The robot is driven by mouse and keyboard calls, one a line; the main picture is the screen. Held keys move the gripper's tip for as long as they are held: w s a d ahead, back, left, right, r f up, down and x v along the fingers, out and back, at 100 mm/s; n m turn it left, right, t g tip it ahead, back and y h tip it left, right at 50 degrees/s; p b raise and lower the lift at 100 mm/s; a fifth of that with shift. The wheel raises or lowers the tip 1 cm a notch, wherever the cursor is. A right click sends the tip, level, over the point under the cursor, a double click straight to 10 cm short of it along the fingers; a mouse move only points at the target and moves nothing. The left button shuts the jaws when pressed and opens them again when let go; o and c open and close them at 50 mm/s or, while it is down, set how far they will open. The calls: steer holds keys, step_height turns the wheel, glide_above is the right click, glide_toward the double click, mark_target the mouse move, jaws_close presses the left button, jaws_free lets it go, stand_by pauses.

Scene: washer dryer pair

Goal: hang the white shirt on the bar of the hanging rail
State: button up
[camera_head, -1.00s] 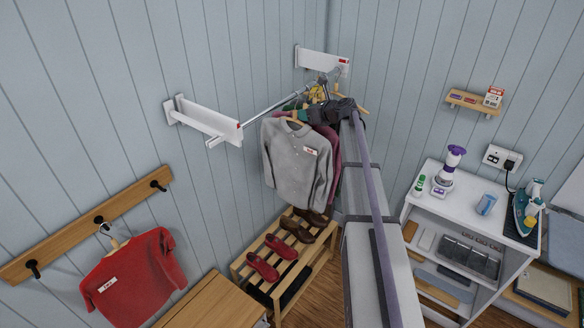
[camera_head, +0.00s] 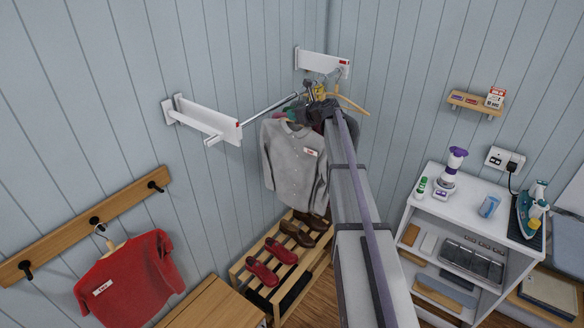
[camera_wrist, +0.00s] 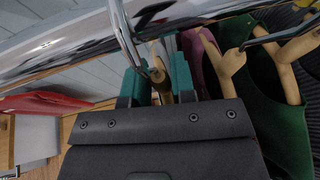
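The white shirt (camera_head: 293,165), greyish with a name tag, hangs upright below the near part of the rail's bar (camera_head: 268,107). My gripper (camera_head: 312,104) is at the bar, above and right of the shirt's collar. In the wrist view, its two teal fingers (camera_wrist: 156,86) are on either side of a wooden hanger neck (camera_wrist: 158,80) and look shut on it. That hanger's wire hook (camera_wrist: 125,38) rises to the chrome bar (camera_wrist: 70,50); whether it bears on the bar is not clear. The shirt's cloth is hidden by my gripper in the wrist view.
Other hangers (camera_wrist: 232,62) with purple and green clothes hang close by on the right in the wrist view. White brackets (camera_head: 205,120) carry the bar. A red shirt (camera_head: 130,278) hangs on a wall peg. A shoe rack (camera_head: 240,268) stands below.

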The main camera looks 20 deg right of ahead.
jaws_close()
steer(key=shift+s+d+r+p, duration=0.1)
steer(key=shift+s+r+p, duration=0.05)
steer(key=shift+r+p, duration=0.75)
steer(key=shift+s+d+r+p, duration=0.1)
steer(key=shift+s+r+p, duration=0.05)
steer(key=shift+r+p, duration=0.65)
steer(key=shift+s+d+r+p, duration=0.2)
steer(key=shift+s+r+p, duration=0.05)
steer(key=shift+r+p, duration=0.3)
steer(key=shift+r, duration=0.1)
steer(key=shift+s+d, duration=0.6)
steer(key=shift+s, duration=0.4)
steer(key=shift+s+d, duration=0.55)
steer(key=shift+s, duration=0.45)
steer(key=shift+s+d, duration=0.6)
steer(key=shift+s, duration=0.4)
